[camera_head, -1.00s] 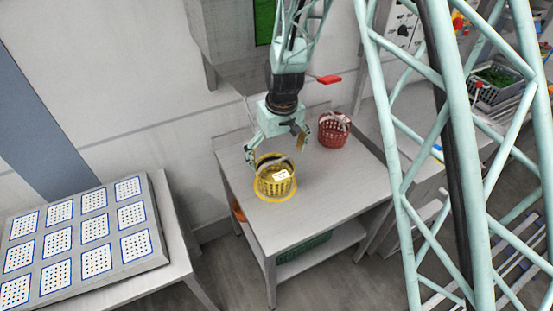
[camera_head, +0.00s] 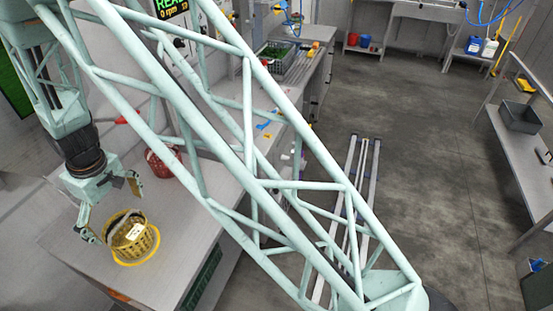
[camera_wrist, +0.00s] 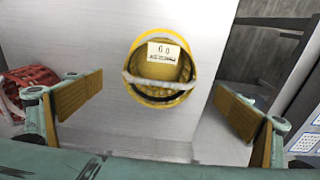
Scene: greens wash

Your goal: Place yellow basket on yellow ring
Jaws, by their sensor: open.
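The yellow basket (camera_head: 133,240) stands upright on the table, inside the yellow ring (camera_head: 150,258), whose band shows around its base. In the wrist view the basket (camera_wrist: 182,72) is seen from above, with a pale handle across it and a white label inside. My gripper (camera_head: 110,208) is open and empty above the basket, its fingers wide apart. In the wrist view the gripper's (camera_wrist: 160,93) pads lie to the left and right of the basket, with clear gaps and no contact visible.
A red basket (camera_head: 162,164) stands behind on the same table (camera_head: 75,240); part of it also shows at the left of the wrist view (camera_wrist: 28,82). My arm's lattice crosses the head view and hides part of the table. Open floor (camera_head: 430,200) lies to the right.

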